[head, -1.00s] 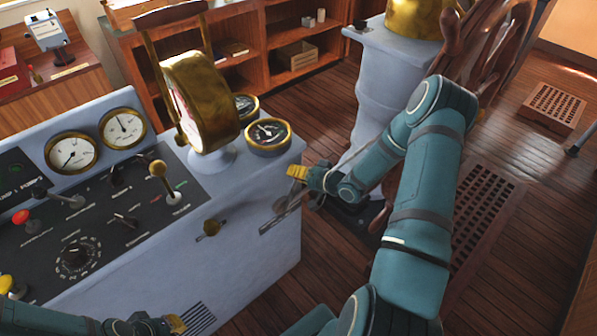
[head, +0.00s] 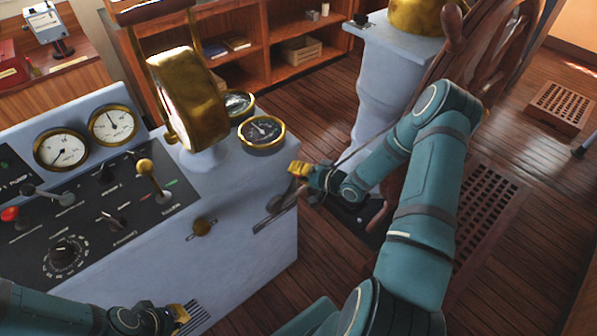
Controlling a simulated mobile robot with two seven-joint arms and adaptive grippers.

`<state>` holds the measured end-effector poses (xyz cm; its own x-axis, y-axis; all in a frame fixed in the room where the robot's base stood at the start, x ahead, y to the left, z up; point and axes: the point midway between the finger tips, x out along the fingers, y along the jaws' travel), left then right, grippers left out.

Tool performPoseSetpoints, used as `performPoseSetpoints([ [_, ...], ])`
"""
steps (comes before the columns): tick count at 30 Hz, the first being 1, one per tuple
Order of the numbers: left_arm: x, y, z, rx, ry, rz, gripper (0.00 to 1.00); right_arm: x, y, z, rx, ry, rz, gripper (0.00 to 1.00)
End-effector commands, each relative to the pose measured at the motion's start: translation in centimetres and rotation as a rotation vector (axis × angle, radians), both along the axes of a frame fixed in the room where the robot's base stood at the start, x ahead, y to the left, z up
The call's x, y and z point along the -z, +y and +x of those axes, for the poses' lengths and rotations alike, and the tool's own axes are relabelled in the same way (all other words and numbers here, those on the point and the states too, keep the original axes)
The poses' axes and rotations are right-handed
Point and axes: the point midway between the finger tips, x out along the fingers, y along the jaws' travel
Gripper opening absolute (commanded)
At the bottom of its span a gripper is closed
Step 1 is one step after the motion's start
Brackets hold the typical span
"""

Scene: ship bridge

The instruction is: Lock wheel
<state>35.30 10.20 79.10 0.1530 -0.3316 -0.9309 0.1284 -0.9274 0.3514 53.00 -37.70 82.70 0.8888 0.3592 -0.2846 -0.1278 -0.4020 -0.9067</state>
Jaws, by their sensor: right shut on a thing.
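The large wooden ship's wheel (head: 490,55) stands at the upper right, beside the pale pedestal (head: 385,80) with a brass top. My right gripper (head: 298,170) is at the right side of the grey console, shut on what looks like a small lever; its fingers hide most of it. A dark slotted plate (head: 272,213) lies on the console side just below the gripper. My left gripper (head: 181,314) is low in the view, in front of the console's vent slits; its finger opening is not clear.
The console (head: 245,235) carries gauges, knobs, a brass telegraph (head: 190,100) and a brass-knobbed lever (head: 148,170). Floor gratings (head: 490,215) lie at the right. Shelves stand behind.

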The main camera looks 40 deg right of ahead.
Motion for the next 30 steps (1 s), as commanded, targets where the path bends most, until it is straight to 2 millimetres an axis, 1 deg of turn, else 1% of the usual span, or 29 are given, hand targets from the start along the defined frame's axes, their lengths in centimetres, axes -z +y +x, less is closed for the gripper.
performPoseSetpoints([
  [1,0.0,0.0,0.0,0.000,0.000,0.000,0.00,0.4,0.0,-0.3,0.002,0.013,0.003,0.00],
  [2,0.0,0.0,0.0,0.000,0.000,0.000,0.00,0.4,0.0,-0.3,0.002,0.013,0.003,0.00],
  [3,0.0,0.0,0.0,0.000,0.000,0.000,0.00,0.5,0.0,-0.3,0.002,0.013,0.003,0.41],
  [6,0.0,0.0,0.0,0.000,0.000,0.000,0.00,0.4,0.0,-0.2,0.002,0.012,0.001,0.71],
  [15,0.0,0.0,0.0,0.000,-0.001,0.000,0.00,0.2,-0.1,-0.2,0.001,0.005,0.000,0.71],
  [19,0.0,0.0,0.0,0.000,-0.001,0.000,0.00,-0.1,-0.5,-0.9,0.003,0.005,-0.002,0.71],
  [23,0.0,0.0,0.0,0.000,-0.001,0.000,0.00,-0.7,-1.2,-2.7,0.003,0.006,-0.002,0.71],
  [30,0.0,0.0,0.0,0.000,0.000,0.000,0.00,-2.1,-3.0,-7.2,0.005,0.008,-0.002,0.71],
])
